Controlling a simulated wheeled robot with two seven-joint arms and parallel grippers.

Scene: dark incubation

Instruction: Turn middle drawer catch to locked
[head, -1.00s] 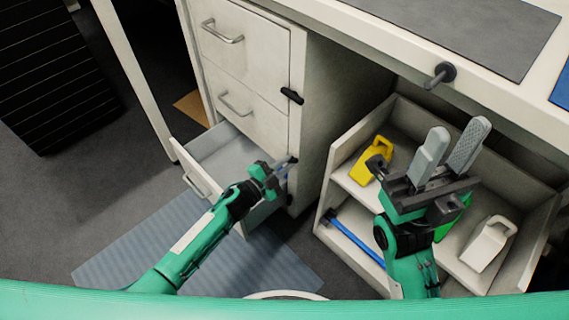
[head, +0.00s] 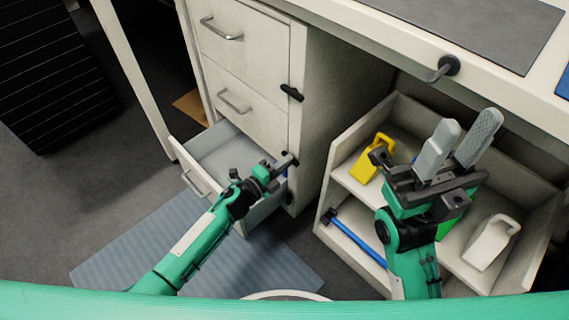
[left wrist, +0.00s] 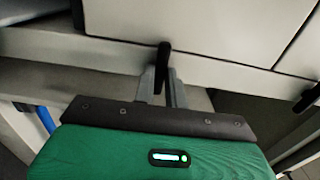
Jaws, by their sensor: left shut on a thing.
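A pale drawer cabinet (head: 262,75) stands with its lowest drawer (head: 222,160) pulled open and the two above it closed. One black catch (head: 291,93) sits tilted at the cabinet's front right edge, apart from my grippers. My left gripper (head: 286,163) is at the lower black catch, beside the open drawer. In the left wrist view the lower catch (left wrist: 163,62) stands upright in the picture between the two grey fingers (left wrist: 162,92), which are shut on it. The other catch (left wrist: 307,97) shows at the right edge. My right gripper (head: 458,145) is open and empty.
An open shelf box (head: 335,160) at the right holds a yellow item (head: 370,158), a white item (head: 490,243) and a blue bar (head: 355,238). A desk (head: 490,85) with a dark hook (head: 442,68) overhangs it. A ribbed mat (head: 130,265) lies on the floor.

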